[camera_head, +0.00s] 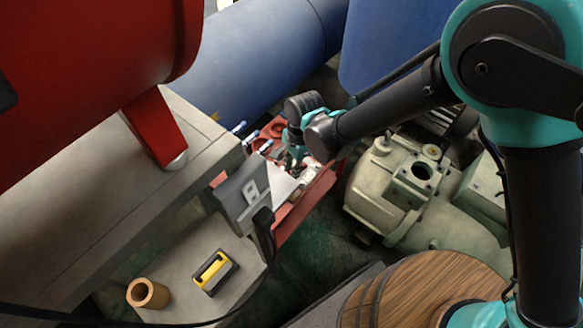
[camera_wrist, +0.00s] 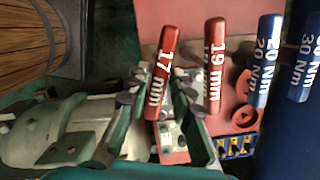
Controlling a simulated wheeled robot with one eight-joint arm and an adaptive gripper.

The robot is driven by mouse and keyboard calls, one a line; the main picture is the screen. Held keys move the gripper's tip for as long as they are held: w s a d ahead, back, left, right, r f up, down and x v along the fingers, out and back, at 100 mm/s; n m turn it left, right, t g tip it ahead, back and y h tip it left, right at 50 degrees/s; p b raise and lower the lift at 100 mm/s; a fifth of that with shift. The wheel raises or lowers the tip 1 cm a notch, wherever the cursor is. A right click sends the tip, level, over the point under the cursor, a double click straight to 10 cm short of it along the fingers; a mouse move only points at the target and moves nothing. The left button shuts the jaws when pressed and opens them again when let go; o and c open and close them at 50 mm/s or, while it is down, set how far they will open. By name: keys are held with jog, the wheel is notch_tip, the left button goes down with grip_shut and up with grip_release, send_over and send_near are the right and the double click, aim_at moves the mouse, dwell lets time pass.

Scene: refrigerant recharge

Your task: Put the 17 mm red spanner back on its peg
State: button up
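The 17 mm red spanner (camera_wrist: 163,72) shows in the wrist view, its white marking readable and its handle slightly tilted. My gripper (camera_wrist: 160,88) has one finger on each side of the handle, and the fingertips appear closed on it. In the head view my gripper (camera_head: 297,160) is over the red tool stand (camera_head: 305,203), and the spanner is too small to make out.
Blue 20 Nm (camera_wrist: 264,60) and 30 Nm (camera_wrist: 305,60) tools stand right of the red spanners. A pale pump (camera_head: 395,185) is right of the stand, near a wooden barrel (camera_head: 425,290). A grey bench (camera_head: 90,190) and blue cylinder (camera_head: 255,70) lie left and behind.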

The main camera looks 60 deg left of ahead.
jog(key=shift+o, duration=1.4)
notch_tip(320, 180, up, 12)
jog(key=w, duration=0.1)
jog(key=shift+w, duration=0.4)
